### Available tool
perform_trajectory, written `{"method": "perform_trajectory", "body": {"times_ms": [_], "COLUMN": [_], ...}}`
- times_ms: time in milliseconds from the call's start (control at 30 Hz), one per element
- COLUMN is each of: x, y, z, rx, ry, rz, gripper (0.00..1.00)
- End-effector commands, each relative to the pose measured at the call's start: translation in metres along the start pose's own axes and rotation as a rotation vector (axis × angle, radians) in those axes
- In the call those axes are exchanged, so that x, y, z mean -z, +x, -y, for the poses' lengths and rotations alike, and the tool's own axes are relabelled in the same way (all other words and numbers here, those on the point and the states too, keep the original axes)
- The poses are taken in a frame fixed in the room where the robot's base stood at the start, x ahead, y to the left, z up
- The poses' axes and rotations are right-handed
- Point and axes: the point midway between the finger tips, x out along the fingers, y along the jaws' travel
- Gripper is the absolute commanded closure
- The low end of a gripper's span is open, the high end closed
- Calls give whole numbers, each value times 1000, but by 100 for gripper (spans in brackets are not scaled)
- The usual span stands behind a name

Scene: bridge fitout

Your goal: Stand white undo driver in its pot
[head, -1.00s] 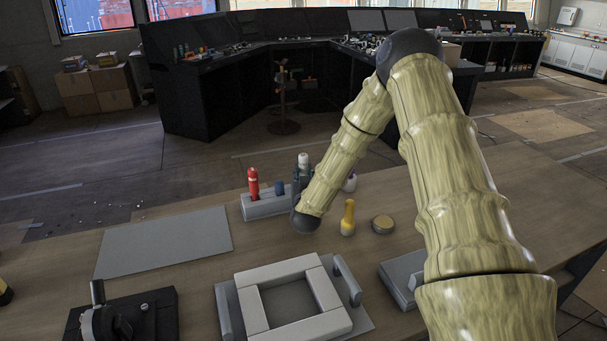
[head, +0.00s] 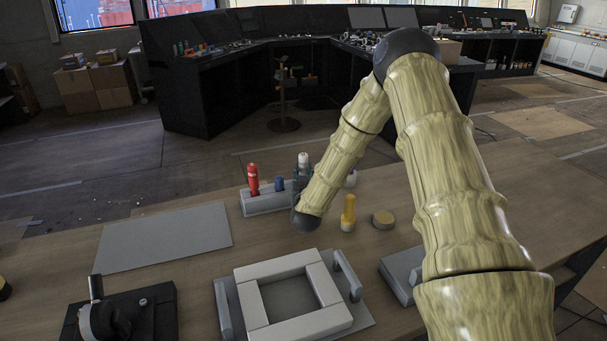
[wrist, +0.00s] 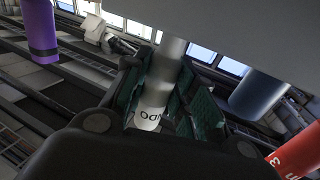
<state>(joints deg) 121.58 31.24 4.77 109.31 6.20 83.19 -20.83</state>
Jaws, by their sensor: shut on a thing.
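The white undo driver (wrist: 152,105), with dark lettering on its side, is between the fingers of my gripper (wrist: 160,108). In the head view the driver's white top (head: 303,159) stands roughly upright above my gripper (head: 301,178), at the right end of a grey pot block (head: 268,204). My gripper is shut on the driver. In the wrist view the driver meets the edge of the grey block (wrist: 245,38). My arm hides its lower end in the head view, so I cannot tell whether it is inside a pot.
A red driver (head: 253,180) and a blue driver (head: 280,185) stand in the block, left of my gripper. A yellow driver (head: 348,213) and a round tin (head: 383,220) are at its right. A grey mat (head: 165,240) and square frame (head: 290,295) lie nearer.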

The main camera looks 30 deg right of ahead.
Motion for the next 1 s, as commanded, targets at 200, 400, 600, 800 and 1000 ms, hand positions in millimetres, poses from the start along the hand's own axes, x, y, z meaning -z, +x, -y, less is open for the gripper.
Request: {"method": "perform_trajectory", "body": {"times_ms": [200, 400, 600, 800, 1000], "x": [0, 0, 0, 0, 0], "y": [0, 0, 0, 0, 0], "z": [0, 0, 0, 0, 0], "rx": [0, 0, 0, 0, 0], "ry": [0, 0, 0, 0, 0], "rz": [-1, 0, 1, 0, 0], "gripper": [70, 48, 48, 48, 48]}}
